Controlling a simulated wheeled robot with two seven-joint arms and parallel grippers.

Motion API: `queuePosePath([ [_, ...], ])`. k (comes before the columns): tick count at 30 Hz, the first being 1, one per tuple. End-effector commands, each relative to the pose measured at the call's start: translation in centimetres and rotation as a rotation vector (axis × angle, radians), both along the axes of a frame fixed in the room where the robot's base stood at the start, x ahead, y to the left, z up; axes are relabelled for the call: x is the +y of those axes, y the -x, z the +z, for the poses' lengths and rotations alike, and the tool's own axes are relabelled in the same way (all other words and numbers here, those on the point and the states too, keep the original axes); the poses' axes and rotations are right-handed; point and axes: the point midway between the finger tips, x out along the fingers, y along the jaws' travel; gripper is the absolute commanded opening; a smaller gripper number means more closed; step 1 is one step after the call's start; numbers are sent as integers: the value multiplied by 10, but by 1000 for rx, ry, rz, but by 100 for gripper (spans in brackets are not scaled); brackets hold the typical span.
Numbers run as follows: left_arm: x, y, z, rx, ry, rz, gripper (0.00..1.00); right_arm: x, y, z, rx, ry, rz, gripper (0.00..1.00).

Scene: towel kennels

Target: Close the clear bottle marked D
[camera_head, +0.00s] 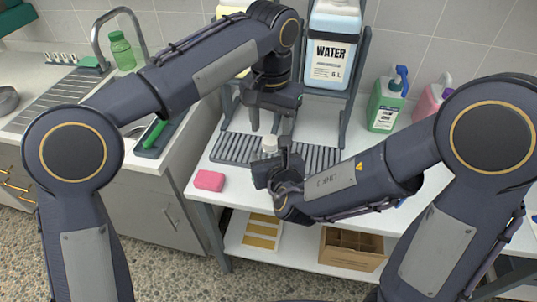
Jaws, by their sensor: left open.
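A small white cap or bottle top (269,145) stands upright in the middle of the white bench. The body below it is mostly hidden by my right gripper, and no letter D can be read. My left gripper (268,127) points down just above the white top, with its fingers apart and nothing visible between them. My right gripper (272,162) reaches in from the right, low at the bench, right against the part under the white top. Its fingers are largely hidden, so I cannot tell whether they grip it.
A grey slatted drain tray (317,156) lies behind the grippers. A large WATER container (333,45) stands on a rack behind. A pink sponge (209,180) lies at front left. Green (386,105) and pink (428,104) bottles stand at right. A sink is at left.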

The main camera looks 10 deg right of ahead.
Motion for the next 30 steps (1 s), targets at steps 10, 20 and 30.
queuePosePath([
  [10,0,0,15,2,-1,0,54,0,0,0,-1,0,0,0],
  [20,0,0,17,5,-9,196,51,0,0,0,-1,0,0,0],
  [30,0,0,36,0,-15,1022,51,0,0,0,-1,0,0,0],
])
